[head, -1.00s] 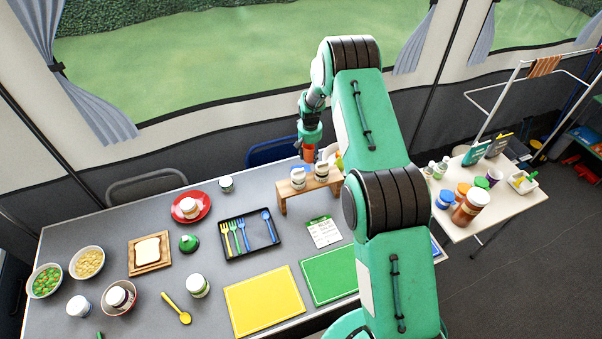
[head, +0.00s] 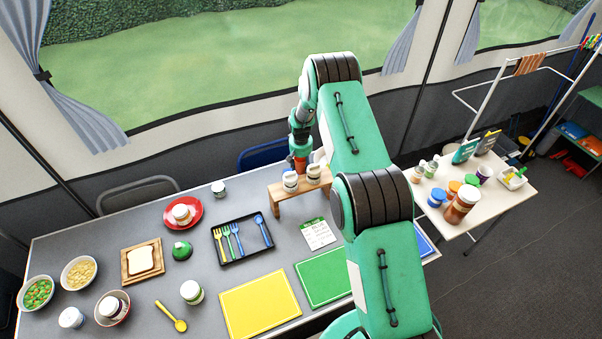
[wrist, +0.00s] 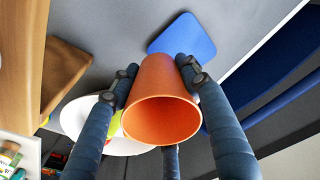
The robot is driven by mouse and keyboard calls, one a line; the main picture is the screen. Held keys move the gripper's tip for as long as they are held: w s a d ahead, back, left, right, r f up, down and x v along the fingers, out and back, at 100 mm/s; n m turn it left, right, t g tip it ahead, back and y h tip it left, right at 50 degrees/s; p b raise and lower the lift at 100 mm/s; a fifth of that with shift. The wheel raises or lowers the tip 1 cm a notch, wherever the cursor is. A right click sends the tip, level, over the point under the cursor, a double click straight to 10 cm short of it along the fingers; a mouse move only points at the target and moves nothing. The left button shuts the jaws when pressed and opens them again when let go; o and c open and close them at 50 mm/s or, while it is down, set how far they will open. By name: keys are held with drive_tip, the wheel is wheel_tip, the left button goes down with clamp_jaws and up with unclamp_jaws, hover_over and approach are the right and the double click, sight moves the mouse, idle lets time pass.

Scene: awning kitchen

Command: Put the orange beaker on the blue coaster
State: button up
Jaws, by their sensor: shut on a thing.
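My gripper (wrist: 157,72) is shut on the orange beaker (wrist: 162,112), its fingers around the sides. In the wrist view the beaker's open mouth faces the camera. In the head view my gripper (head: 299,153) is behind the wooden stand, and the beaker (head: 299,165) shows partly above the jars there. I cannot make out the coaster in the head view. How high the beaker is above the table is unclear.
A wooden stand (head: 276,202) with jars on it is in front of my gripper. In the wrist view a white plate (wrist: 72,118) lies partly behind the beaker, with a brown wooden piece (wrist: 62,72) at left. A blue chair (head: 262,153) stands behind the table.

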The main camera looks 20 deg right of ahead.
sight(301, 172)
drive_tip(key=shift+f, duration=0.25)
drive_tip(key=shift+f, duration=1.9)
drive_tip(key=shift+f, duration=0.15)
drive_tip(key=o, duration=1.1)
drive_tip(key=shift+s+a+r, duration=0.1)
drive_tip(key=shift+s+r, duration=0.05)
drive_tip(key=shift+r, duration=1.9)
drive_tip(key=shift+s+a+r, duration=0.1)
drive_tip(key=shift+s+r, duration=0.05)
drive_tip(key=shift+r, duration=1.9)
drive_tip(key=shift+s+a+r, duration=0.1)
drive_tip(key=shift+s+r, duration=0.05)
drive_tip(key=shift+r, duration=1.9)
drive_tip(key=shift+r, duration=0.1)
